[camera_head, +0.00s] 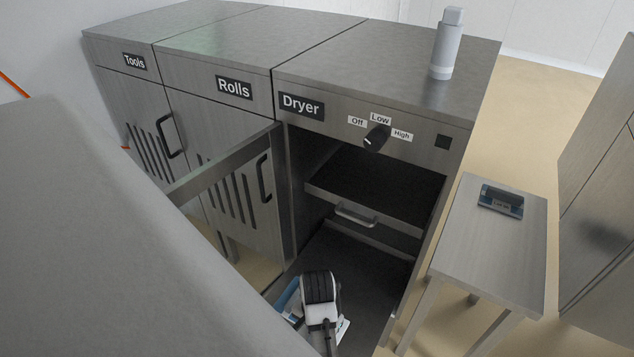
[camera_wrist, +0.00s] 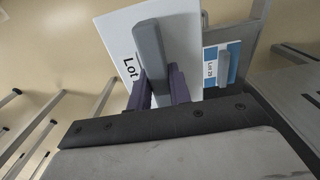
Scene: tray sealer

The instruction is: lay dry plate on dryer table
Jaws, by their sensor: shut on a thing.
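My gripper (camera_wrist: 160,88) is shut on the upright grey handle (camera_wrist: 150,52) of a white plate marked "Lot" (camera_wrist: 185,28). In the head view my gripper (camera_head: 322,318) is over the lower pulled-out part of the open dryer. A white corner of the held plate (camera_head: 343,329) shows beside it; the rest is hidden. A second plate (camera_wrist: 212,72) with a blue and white label and its own grey handle lies close by. A small side table (camera_head: 465,262) stands right of the dryer, with a dark blue-grey labelled plate (camera_head: 502,200) near its far end.
The dryer (camera_head: 345,95) has its door (camera_head: 222,165) open to the left and a dark inner shelf (camera_head: 385,185) with a handle. A grey bottle (camera_head: 446,45) stands on top. Rolls and Tools cabinets are further left. The side table's near part is clear.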

